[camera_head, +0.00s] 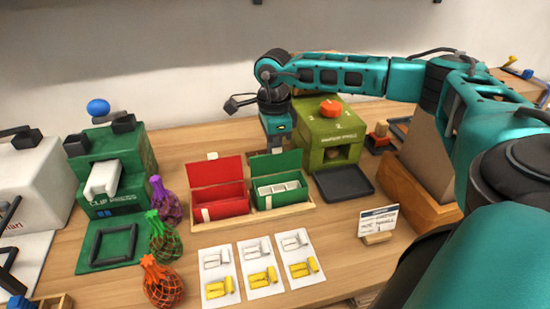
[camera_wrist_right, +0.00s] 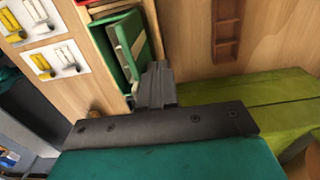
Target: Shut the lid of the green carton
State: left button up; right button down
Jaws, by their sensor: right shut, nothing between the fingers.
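The green carton (camera_head: 268,204) stands in a wooden tray with its lid (camera_head: 276,164) up along the back edge. White items lie inside the carton. My right gripper (camera_head: 278,143) is shut and empty, just behind the raised lid, its tips partly hidden by the lid. In the right wrist view, my gripper (camera_wrist_right: 156,86) is close beside the green carton (camera_wrist_right: 132,42); whether it touches the lid is unclear. My left gripper is not in view.
The red carton (camera_head: 222,210), lid up, stands left of the green one in the wooden tray (camera_head: 265,219). A green dispenser (camera_head: 312,133) with a dark tray (camera_head: 345,184) stands to the right. Several cards lie in front, and net bags (camera_head: 163,282) and a clip press (camera_head: 112,165) are left.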

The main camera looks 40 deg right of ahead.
jog(key=shift+s+a, duration=0.3)
jog(key=shift+s, duration=0.3)
notch_tip(320, 180, up, 7)
jog(key=p, duration=0.5)
jog(key=shift+p, duration=0.4)
dwell(0.7)
